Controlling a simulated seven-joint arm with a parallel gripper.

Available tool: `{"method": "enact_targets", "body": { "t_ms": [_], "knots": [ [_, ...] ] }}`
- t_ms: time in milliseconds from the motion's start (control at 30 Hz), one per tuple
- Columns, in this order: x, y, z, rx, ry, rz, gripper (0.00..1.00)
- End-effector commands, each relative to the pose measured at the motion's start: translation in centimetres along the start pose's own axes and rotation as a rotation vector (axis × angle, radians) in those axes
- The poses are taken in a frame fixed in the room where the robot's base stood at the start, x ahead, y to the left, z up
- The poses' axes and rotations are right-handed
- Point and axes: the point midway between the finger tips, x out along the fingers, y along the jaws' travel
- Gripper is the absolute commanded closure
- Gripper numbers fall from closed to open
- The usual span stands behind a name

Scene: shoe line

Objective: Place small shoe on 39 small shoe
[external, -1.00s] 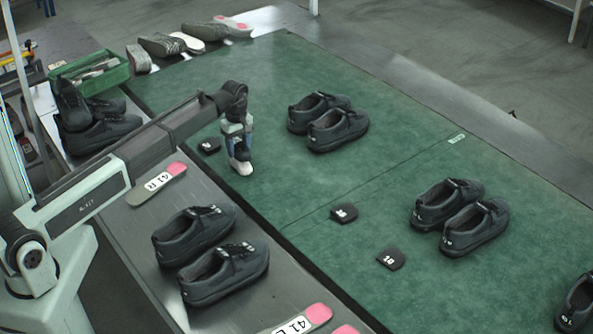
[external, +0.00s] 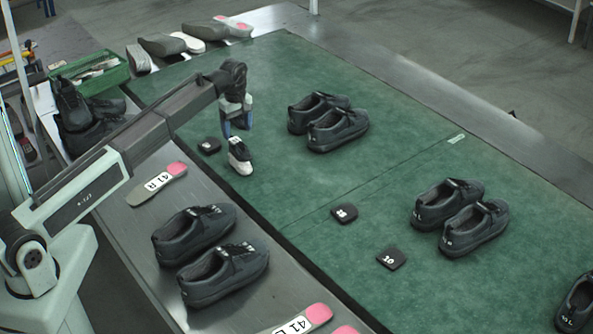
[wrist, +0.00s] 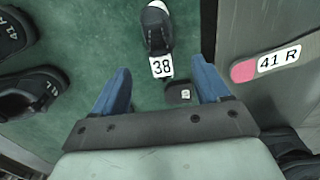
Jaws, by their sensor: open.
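A small dark shoe with a white toe and sole (external: 240,157) stands on the green mat. In the wrist view the small shoe (wrist: 157,28) has a white label reading 38 (wrist: 162,67) at its near end. A black square pad (external: 209,145) lies beside it, and this pad (wrist: 178,92) shows partly in the wrist view; its number is too small to read surely. Two other black pads (external: 344,213) (external: 391,258) lie on the mat to the right. My gripper (external: 236,125) is open and empty above the small shoe, apart from it.
Pairs of large dark shoes stand on the mat (external: 337,130) (external: 473,227) and the grey ledge (external: 225,272). A pink-ended insole marked 41 R (external: 158,184) lies on the ledge. A green crate (external: 95,82) stands back left.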

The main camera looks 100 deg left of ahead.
Motion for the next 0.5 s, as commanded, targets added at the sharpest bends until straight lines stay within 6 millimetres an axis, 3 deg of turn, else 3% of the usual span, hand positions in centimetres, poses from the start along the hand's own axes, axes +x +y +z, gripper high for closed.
{"method": "enact_targets", "body": {
  "t_ms": [200,500],
  "knots": [
    [-3.3,0.1,0.0,0.0,0.0,0.002,0.25],
    [-5.0,0.0,0.0,0.0,0.0,0.0,0.25]
  ]
}}
